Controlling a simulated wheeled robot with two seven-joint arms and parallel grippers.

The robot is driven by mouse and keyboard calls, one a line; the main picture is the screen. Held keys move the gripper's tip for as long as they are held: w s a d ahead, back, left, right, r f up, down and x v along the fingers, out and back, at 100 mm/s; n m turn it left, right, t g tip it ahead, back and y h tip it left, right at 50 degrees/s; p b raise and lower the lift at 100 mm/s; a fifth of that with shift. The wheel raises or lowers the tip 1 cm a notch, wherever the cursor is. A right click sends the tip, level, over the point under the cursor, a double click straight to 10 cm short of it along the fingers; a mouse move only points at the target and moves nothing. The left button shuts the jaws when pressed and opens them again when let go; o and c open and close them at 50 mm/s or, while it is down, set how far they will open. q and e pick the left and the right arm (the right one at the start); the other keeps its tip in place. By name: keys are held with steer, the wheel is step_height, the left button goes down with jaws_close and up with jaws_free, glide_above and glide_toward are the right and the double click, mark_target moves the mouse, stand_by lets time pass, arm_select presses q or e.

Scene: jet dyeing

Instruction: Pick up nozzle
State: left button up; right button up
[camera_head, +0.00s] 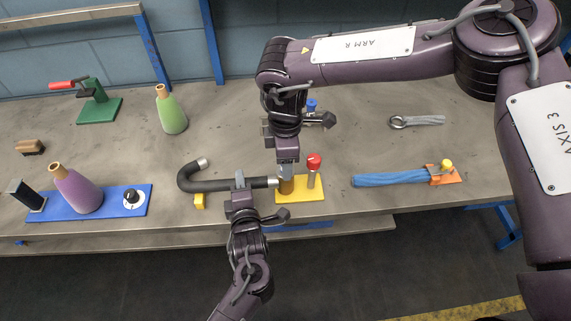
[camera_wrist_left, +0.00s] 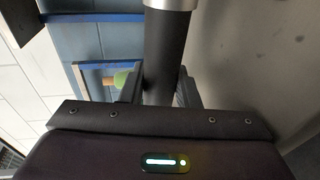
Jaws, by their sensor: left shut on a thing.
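A black hooked tube (camera_head: 208,186) with a pale metal end lies along the front of the table. My left gripper (camera_head: 240,184) is shut on its straight part. In the left wrist view the black tube (camera_wrist_left: 165,60) passes between the fingers, with a metal collar at the top. A brown cylindrical piece (camera_head: 286,187), possibly the nozzle, stands on a yellow base (camera_head: 300,196) at the tube's right end. My right gripper (camera_head: 287,168) points down right above this piece; its fingers overlap the top, and I cannot tell whether they grip it.
A red-topped post (camera_head: 313,170) stands close to the right gripper. A blue bundle (camera_head: 390,178) lies right. A purple bottle (camera_head: 78,190) on a blue base is left. A green bottle (camera_head: 170,112) and green clamp (camera_head: 97,105) stand behind.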

steer(key=shift+f, duration=0.7)
steer(key=c, duration=1.1)
steer(key=shift+o, duration=0.2)
step_height(320, 180, up, 10)
steer(key=shift+r, duration=0.1)
arm_select(q)
steer(key=o, duration=1.1)
steer(key=shift+c, duration=0.2)
steer(key=shift+s, duration=0.1)
